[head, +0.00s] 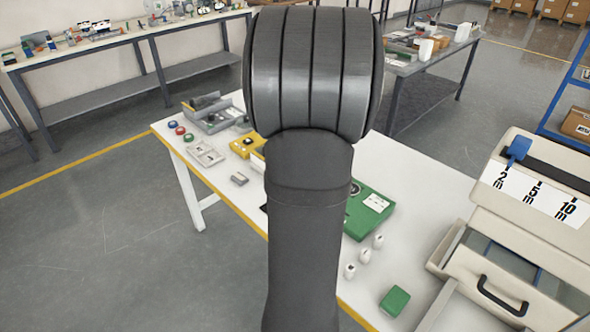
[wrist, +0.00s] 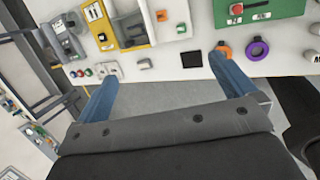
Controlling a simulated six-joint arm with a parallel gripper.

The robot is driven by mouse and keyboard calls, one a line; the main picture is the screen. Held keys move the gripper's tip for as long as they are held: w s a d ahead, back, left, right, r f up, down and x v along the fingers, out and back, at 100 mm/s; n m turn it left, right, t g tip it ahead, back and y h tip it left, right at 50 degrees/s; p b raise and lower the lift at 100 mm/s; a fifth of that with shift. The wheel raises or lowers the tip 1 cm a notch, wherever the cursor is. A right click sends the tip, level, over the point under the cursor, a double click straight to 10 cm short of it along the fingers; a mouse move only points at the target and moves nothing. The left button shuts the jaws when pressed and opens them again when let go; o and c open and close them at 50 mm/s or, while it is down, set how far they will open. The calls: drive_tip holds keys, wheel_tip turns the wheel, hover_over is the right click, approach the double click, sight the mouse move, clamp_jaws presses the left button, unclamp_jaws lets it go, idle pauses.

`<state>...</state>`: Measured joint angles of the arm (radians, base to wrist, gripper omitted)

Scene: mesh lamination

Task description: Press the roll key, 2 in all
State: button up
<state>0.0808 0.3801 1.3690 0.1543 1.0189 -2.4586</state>
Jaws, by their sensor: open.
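I cannot tell for certain which control is the roll key. A grey device (head: 212,113) with labels stands at the table's far left end and also shows in the wrist view (wrist: 64,38). A yellow device (wrist: 130,22) is beside it, and a green box (wrist: 243,14) with a red button is further right. A white plate with two raised parts (head: 206,153) lies in front of the grey device. My gripper (wrist: 163,68) is open and empty, its blue fingers wide apart over the table's front edge. My own arm hides the gripper in the head view.
Red, blue and green round buttons (head: 180,131) sit near the left corner. Orange (wrist: 224,48) and purple (wrist: 257,49) rings lie near the edge. Small white pieces (head: 364,256) and a green block (head: 395,301) lie right. A beige machine (head: 530,270) with a blue pointer (head: 518,150) stands far right.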

drive_tip(key=shift+v, duration=0.8)
